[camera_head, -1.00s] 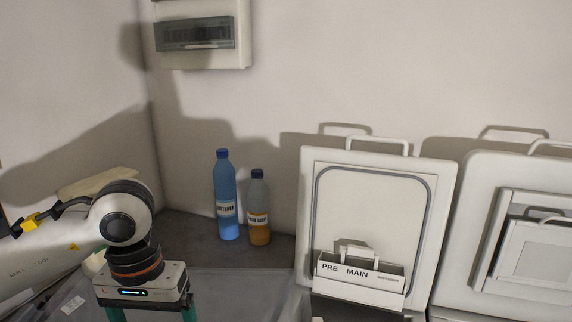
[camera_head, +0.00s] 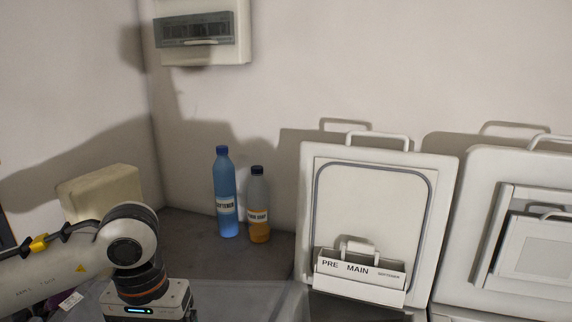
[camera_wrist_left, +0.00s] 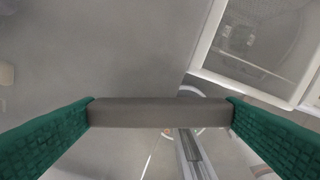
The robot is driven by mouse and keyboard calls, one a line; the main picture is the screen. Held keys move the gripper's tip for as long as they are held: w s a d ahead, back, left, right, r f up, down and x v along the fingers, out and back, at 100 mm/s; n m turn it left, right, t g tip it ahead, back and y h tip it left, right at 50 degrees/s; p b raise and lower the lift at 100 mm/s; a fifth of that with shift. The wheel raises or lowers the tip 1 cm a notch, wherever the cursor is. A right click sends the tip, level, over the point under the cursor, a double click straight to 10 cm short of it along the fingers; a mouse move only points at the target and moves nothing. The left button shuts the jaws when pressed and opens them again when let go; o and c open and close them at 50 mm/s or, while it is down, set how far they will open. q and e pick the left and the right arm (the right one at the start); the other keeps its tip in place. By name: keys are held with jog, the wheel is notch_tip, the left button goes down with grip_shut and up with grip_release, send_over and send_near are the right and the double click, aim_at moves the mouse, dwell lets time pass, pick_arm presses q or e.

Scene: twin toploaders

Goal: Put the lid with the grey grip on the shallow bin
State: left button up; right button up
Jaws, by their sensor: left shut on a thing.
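In the left wrist view, the green fingers of my left gripper (camera_wrist_left: 160,108) are shut on a grey bar, the grey grip (camera_wrist_left: 160,117), which lies crosswise between them. The lid under the grip looks clear or pale, and its outline cannot be told. In the head view, the body of my left gripper (camera_head: 148,311) is at the bottom left edge, and its fingers are below the frame. A translucent grey surface (camera_head: 250,299) lies beside it; I cannot tell whether it is lid or bin. The shallow bin cannot be made out for certain. My right gripper is not in view.
A blue bottle (camera_head: 225,205) and an orange-filled bottle (camera_head: 259,215) stand in the corner. A beige box (camera_head: 100,190) is behind my left arm. Two raised white washer lids (camera_head: 440,190) (camera_head: 485,200) stand at the right, with a detergent drawer (camera_head: 355,270) on the nearer one.

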pick_arm(q)
notch_tip(320, 180, up, 4)
jog(key=shift+r+p, duration=0.2)
jog(key=shift+p, duration=0.25)
jog(key=shift+f, duration=0.15)
notch_tip(320, 180, down, 13)
jog(key=b, duration=0.4)
jog(key=w+a+r+n+p, duration=0.1)
jog(key=w+a+n, duration=0.1)
jog(key=a+n, duration=0.1)
jog(key=w+a+r+n+p, duration=0.1)
jog(key=w+a+n+p, duration=0.1)
jog(key=w+a+n, duration=0.1)
jog(key=w+a+r+n+p, duration=0.1)
jog(key=w+a+n, duration=0.2)
jog(key=a+n, duration=0.2)
jog(key=shift+w+a+n, duration=0.15)
jog(key=shift+a+n, duration=0.1)
jog(key=shift+n, duration=1.35)
jog(key=f+p, duration=0.1)
jog(key=f, duration=0.2)
jog(key=f+p, duration=0.1)
jog(key=f, duration=0.2)
jog(key=a+f+p, duration=0.1)
jog(key=f, duration=0.3)
jog(key=shift+w, duration=0.1)
jog(key=shift+f, duration=0.1)
